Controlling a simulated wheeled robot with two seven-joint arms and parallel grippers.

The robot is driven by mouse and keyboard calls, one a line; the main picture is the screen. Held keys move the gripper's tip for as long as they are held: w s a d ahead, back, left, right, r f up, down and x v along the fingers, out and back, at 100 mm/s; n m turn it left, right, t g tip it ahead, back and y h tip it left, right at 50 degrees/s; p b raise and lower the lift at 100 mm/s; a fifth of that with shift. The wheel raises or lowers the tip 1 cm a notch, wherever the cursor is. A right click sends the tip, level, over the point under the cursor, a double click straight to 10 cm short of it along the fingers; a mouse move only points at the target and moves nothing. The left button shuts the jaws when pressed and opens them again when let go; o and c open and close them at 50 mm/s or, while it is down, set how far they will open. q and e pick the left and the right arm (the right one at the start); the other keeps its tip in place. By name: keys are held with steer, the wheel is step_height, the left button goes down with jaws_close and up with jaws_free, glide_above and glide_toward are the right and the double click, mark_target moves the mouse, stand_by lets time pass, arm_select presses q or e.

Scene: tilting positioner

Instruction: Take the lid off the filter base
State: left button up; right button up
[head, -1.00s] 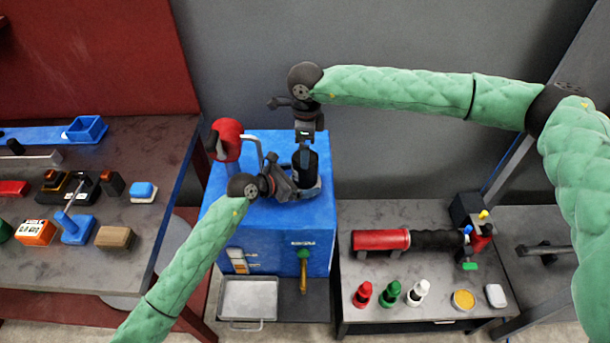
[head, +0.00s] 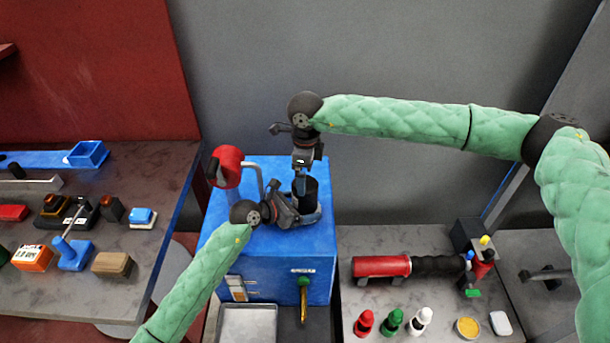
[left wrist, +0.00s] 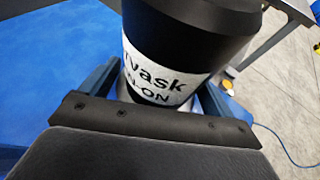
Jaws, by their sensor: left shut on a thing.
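The filter base (head: 309,205) is a dark upright cylinder on the blue cabinet. In the left wrist view (left wrist: 175,60) it is black with a white label band, partly read as "vask". My left gripper (head: 291,215) is shut on it from the left, with a blue finger on each side of its lower part. My right gripper (head: 301,188) points down from above, at the top of the cylinder. Whether its fingers hold the lid cannot be made out. The lid cannot be told apart from the dark body in the head view.
The blue cabinet (head: 270,270) has a red-topped fitting (head: 228,166) with a bent grey pipe close behind my left gripper. A tool table (head: 165,215) stands left. A bench with a red cylinder (head: 381,266) and several small bottles stands right. A metal tray (head: 248,325) lies below.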

steer(key=m, duration=0.7)
steer(key=shift+s, duration=0.15)
steer(key=m, duration=0.6)
steer(key=shift+d+r, duration=0.15)
steer(key=m, duration=0.2)
steer(key=r+m, duration=0.1)
steer(key=m, duration=0.3)
steer(key=shift+a+r+m, duration=0.25)
steer(key=shift+m, duration=0.15)
steer(key=m, duration=0.4)
steer(key=shift+r, duration=0.4)
steer(key=m, duration=0.4)
steer(key=shift+w+r+m, duration=0.2)
steer(key=shift+r+m, duration=0.2)
steer(key=shift+f, duration=6)
